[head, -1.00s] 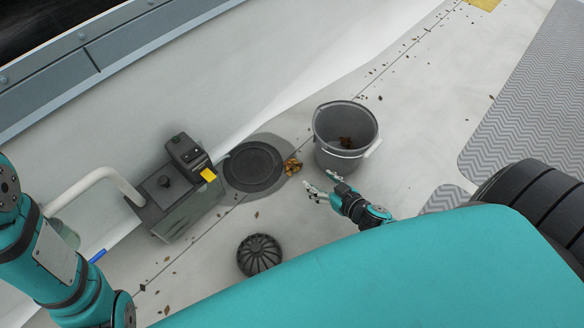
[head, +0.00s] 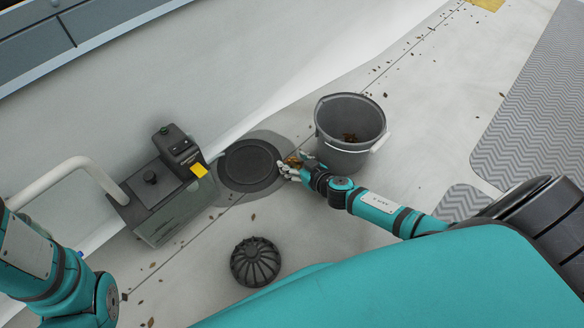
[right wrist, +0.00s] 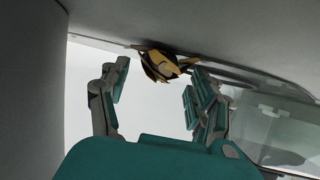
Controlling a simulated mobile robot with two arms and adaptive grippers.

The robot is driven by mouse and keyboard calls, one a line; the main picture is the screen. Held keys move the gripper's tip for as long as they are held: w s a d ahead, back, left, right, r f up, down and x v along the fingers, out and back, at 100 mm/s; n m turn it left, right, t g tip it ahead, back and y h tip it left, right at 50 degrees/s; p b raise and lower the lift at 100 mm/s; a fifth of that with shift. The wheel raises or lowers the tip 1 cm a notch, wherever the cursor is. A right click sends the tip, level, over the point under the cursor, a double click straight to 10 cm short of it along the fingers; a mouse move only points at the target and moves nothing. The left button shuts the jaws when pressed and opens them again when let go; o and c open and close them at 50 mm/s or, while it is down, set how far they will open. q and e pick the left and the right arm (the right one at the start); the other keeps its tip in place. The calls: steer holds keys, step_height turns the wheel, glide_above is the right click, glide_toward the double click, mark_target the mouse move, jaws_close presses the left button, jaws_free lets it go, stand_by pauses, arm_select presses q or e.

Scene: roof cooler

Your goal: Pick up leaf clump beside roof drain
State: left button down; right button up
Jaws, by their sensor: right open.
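The leaf clump (head: 293,161), brown and orange, lies on the roof at the right edge of the round dark drain (head: 250,165), partly hidden by my right gripper in the head view. In the right wrist view the clump (right wrist: 160,66) shows yellow-brown just beyond the fingertips, roughly between them. My right gripper (head: 288,172) is open and empty, close to the clump; its two fingers also show apart in the right wrist view (right wrist: 154,88). My left arm shows at the lower left of the head view, but its gripper is out of view.
A grey bucket (head: 322,140) with leaves inside stands just right of the clump, close to my right gripper. A grey device (head: 150,205) with a yellow tag stands left of the drain. A black ribbed dome (head: 255,262) lies below it. Loose leaves are scattered along the seam.

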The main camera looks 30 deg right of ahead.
steer(key=shift+w+f, duration=0.1)
steer(key=shift+w, duration=0.2)
steer(key=c, duration=1)
